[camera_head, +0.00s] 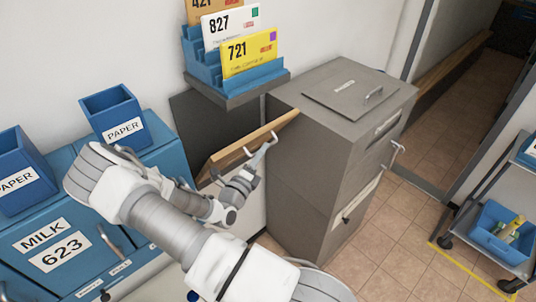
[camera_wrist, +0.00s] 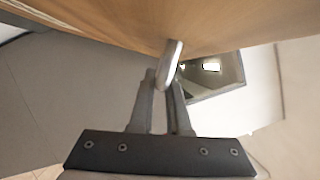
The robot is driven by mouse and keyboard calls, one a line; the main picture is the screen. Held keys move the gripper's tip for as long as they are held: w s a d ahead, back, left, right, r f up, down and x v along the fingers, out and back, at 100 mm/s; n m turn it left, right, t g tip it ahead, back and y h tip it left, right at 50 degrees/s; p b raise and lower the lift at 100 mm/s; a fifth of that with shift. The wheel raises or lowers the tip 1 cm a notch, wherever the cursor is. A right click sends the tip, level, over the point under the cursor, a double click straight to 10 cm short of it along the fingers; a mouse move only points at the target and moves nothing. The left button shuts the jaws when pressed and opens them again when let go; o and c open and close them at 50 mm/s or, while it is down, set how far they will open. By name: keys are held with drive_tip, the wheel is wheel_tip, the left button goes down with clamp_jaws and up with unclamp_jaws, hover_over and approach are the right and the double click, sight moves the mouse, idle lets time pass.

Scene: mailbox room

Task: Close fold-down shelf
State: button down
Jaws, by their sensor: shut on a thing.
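The fold-down shelf (camera_head: 235,152) is a wooden board beside the grey cabinet, in front of a dark panel (camera_head: 215,122) on the wall. The board is tilted, neither flat against the panel nor clearly level. Its wooden face also fills the top of the wrist view (camera_wrist: 130,22). A metal handle (camera_wrist: 171,62) sticks out from the board. My gripper (camera_wrist: 166,88) is shut on this handle, with both fingers close together around it. In the head view my gripper (camera_head: 250,172) is just below the board, and my arm hides part of the area beneath.
A grey cabinet (camera_head: 320,160) stands close on the right. A blue letter rack (camera_head: 240,82) with envelopes sits above the shelf. Blue paper bins (camera_head: 112,115) and a blue MILK 623 box (camera_head: 50,245) are at left. Tiled floor (camera_head: 400,240) is open at right, before a cart (camera_head: 500,230).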

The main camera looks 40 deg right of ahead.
sight(253, 142)
drive_tip(key=w+r+n+p, duration=0.1)
drive_tip(key=w+r+p, duration=0.1)
drive_tip(key=shift+w+a+r+y, duration=0.1)
drive_tip(key=shift+w+r+y, duration=0.2)
drive_tip(key=shift+r, duration=0.1)
drive_tip(key=shift+w+r+n+p, duration=0.35)
drive_tip(key=shift+w+n+p, duration=0.3)
drive_tip(key=shift+w+n, duration=0.1)
drive_tip(key=c, duration=0.9)
unclamp_jaws()
drive_tip(key=shift+a, duration=0.1)
